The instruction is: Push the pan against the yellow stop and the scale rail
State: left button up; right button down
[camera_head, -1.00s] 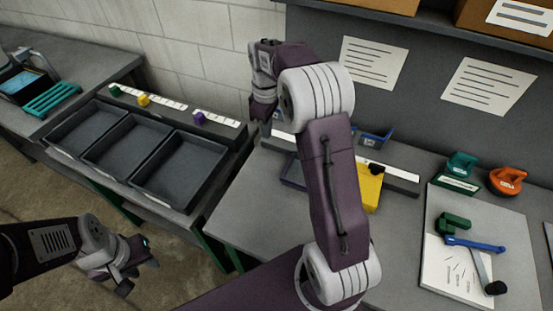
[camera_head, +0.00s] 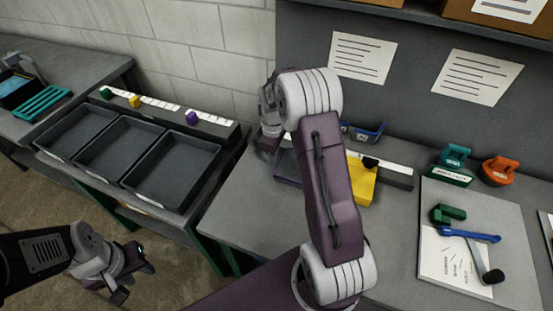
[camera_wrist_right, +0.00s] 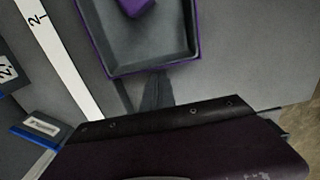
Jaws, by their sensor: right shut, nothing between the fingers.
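The pan (camera_wrist_right: 188,62) has a purple rim and a dark grey inside with a purple block (camera_wrist_right: 136,6) in it. In the head view the pan (camera_head: 286,168) is mostly hidden behind my right arm. The yellow stop (camera_head: 361,182) stands right of that arm, against the scale rail (camera_head: 392,174), a long bar with a white strip. The numbered strip shows in the wrist view (camera_wrist_right: 62,57). My right gripper (camera_wrist_right: 157,88) is shut and empty, its tips at the pan's outer edge; contact is unclear. My left gripper (camera_head: 132,278) is open and empty, off the bench.
Three grey trays (camera_head: 122,147) sit on the left bench, below a strip with small coloured blocks. A blue bin (camera_head: 362,132) is behind the rail.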

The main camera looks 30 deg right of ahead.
aim_at(285, 169)
jog(key=shift+s+d, duration=0.35)
jog(key=shift+s, duration=0.15)
jog(key=shift+s+d, duration=1)
jog(key=shift+s, duration=0.25)
